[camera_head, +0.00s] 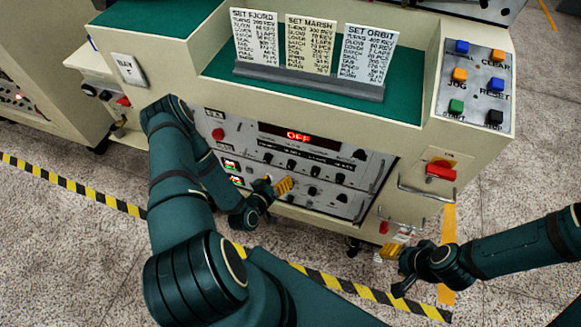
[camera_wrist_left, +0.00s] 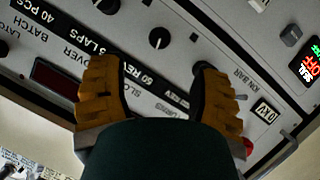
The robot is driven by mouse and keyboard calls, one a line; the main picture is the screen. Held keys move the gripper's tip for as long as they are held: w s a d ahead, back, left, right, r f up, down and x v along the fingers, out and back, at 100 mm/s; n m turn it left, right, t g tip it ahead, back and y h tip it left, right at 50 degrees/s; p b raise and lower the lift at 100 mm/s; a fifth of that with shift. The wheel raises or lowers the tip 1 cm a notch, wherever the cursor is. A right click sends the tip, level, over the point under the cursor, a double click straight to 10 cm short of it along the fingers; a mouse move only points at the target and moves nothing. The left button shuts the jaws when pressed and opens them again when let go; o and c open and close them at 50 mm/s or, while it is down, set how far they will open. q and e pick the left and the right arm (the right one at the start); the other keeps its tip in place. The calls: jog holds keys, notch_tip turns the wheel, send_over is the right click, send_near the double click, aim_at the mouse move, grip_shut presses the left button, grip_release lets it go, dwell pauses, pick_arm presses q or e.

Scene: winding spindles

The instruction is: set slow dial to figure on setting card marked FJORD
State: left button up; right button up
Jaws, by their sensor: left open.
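The FJORD setting card (camera_head: 253,38) stands leftmost of three cards on top of the machine; its small figures are hard to read. My left gripper (camera_head: 283,186) is at the front panel (camera_head: 330,150). In the left wrist view its yellow fingers (camera_wrist_left: 157,92) are spread, with nothing between them. A black dial (camera_wrist_left: 159,38) with a white pointer lies beyond the fingertips, apart from them; it seems to be the slow dial, but I cannot be sure. A label strip near it reads 60 REV. My right gripper (camera_head: 392,250) is at the machine's lower right; its jaws are unclear.
A red-lit display (camera_head: 298,136) reads OFF. Coloured push buttons (camera_head: 474,80) are at the upper right. A red switch (camera_head: 440,171) and metal handles (camera_head: 428,193) project at the right. Striped tape (camera_head: 75,186) marks the floor.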

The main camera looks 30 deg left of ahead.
aim_at(289, 167)
pick_arm(q)
jog(key=b+x, duration=0.1)
jog(key=x, duration=0.8)
jog(key=shift+w+b, duration=0.3)
jog(key=shift+b, duration=0.1)
grip_shut()
